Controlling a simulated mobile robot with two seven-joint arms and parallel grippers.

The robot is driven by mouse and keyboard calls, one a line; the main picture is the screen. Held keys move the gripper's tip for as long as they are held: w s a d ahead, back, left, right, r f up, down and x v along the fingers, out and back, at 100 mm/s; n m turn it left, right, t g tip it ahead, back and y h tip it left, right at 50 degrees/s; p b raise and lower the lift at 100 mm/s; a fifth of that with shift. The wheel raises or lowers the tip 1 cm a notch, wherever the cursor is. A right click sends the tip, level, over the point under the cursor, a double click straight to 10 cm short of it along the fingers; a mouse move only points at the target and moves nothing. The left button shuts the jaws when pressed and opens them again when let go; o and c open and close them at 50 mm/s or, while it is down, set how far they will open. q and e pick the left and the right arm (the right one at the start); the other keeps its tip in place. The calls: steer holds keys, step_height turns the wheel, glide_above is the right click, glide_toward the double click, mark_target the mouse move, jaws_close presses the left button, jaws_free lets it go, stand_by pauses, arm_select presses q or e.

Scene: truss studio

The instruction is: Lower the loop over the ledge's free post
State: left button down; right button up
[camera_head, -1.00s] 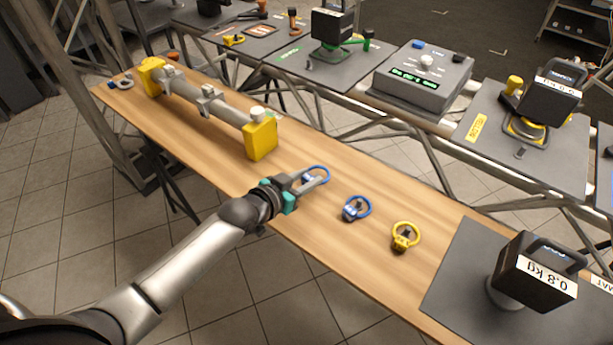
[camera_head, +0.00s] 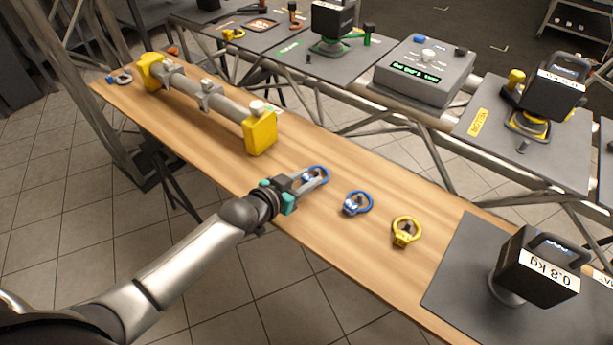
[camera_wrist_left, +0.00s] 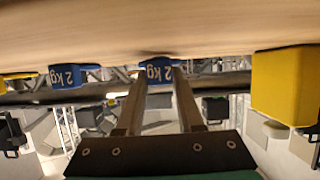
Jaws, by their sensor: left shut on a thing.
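A blue loop (camera_head: 318,168) with a blue weight block is in the jaws of my left gripper (camera_head: 312,180), low over or on the wooden ledge; I cannot tell if it touches. In the left wrist view its block, marked 2 kg (camera_wrist_left: 158,70), sits between the two fingertips. A second blue loop (camera_head: 365,198) and a yellow loop (camera_head: 408,219) lie to the right on the ledge (camera_head: 215,140). Small dark stubs show by these two loops. No clearly free post can be made out; the held loop's surroundings are partly hidden by the fingers. My right gripper is out of view.
A grey bar with yellow end blocks (camera_head: 260,133) stands on the ledge to the left. A black 0.8 kg weight (camera_head: 540,268) stands on a dark mat (camera_head: 455,270) at the right. A grey console (camera_head: 422,75) is behind.

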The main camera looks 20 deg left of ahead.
arm_select(q)
steer(key=shift+f, duration=0.1)
stand_by(0.7)
steer(key=shift+c, duration=2.3)
jaws_free()
steer(key=shift+s, duration=0.1)
steer(key=p+v, duration=0.4)
steer(key=v, duration=1.1)
steer(key=shift+p, duration=0.4)
steer(key=shift+a, duration=0.1)
